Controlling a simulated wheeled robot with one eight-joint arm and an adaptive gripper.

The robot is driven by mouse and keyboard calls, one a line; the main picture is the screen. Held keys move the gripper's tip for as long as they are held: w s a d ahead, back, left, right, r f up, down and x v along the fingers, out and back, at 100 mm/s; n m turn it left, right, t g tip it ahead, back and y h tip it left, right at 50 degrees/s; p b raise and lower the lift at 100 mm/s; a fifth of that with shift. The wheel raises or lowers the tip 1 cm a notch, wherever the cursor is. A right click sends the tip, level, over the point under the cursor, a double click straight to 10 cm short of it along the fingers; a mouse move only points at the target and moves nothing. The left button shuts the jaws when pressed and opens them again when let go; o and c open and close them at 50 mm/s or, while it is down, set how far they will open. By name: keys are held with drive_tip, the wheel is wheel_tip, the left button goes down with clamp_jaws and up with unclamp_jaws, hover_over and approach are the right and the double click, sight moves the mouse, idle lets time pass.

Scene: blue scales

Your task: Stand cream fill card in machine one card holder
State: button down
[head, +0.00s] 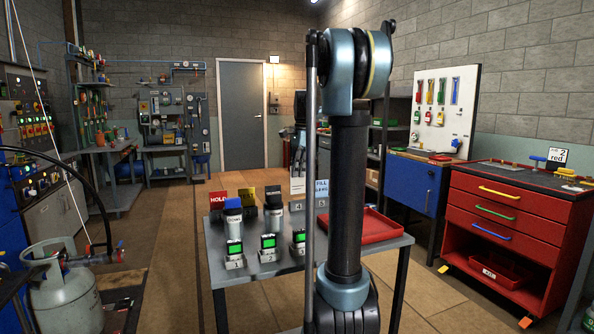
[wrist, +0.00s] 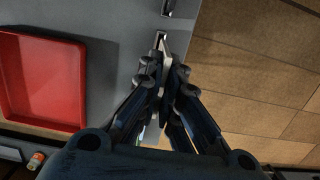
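My gripper (head: 297,160) is over the back of the grey table, pointing down, partly hidden by my arm. In the wrist view its fingers (wrist: 165,75) are close together on a thin pale card, seen nearly edge-on. In the head view this cream card (head: 298,186) hangs upright below the fingers; its print is too small to read. A pale card marked FILL (head: 322,187) stands just right of it. Small metal holders are at the table's back; one shows near the top of the wrist view (wrist: 168,8). I cannot tell whether the held card touches a holder.
A red HOLD card (head: 218,199), a yellow card (head: 246,195) and a black card (head: 273,193) stand to the left. Scales with green displays (head: 235,248) and canisters (head: 232,216) line the table. A red tray (head: 380,232) lies right; it fills the wrist view's left (wrist: 83,85).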

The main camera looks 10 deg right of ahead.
sight(298, 186)
drive_tip(key=shift+f, duration=2.35)
drive_tip(key=shift+f, duration=0.95)
drive_tip(key=c, duration=1.7)
unclamp_jaws()
drive_tip(key=shift+r, duration=0.1)
drive_tip(key=r, duration=0.4)
drive_tip(key=d+r, duration=0.1)
drive_tip(key=r, duration=0.6)
drive_tip(key=shift+w+d+r, duration=0.2)
drive_tip(key=shift+r, duration=0.1)
